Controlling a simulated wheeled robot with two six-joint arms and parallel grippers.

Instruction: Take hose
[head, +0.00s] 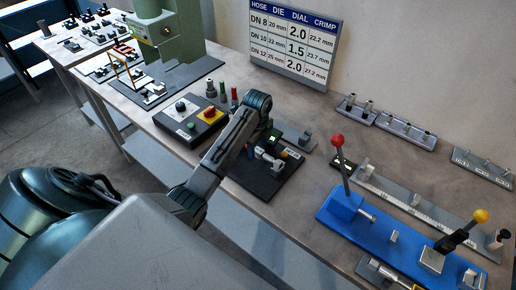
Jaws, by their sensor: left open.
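I cannot clearly make out a hose in the head view. My left arm reaches in from the lower left over the bench. My left gripper (257,148) points down above a black mat (262,184) and is open. Small metal fittings (268,160) lie on that mat just beside the gripper, and the arm partly hides the mat. I cannot tell whether the fingers touch anything. My right gripper is not in view.
A blue fixture (375,225) with levers stands right. Bench between mat and fixture is clear.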

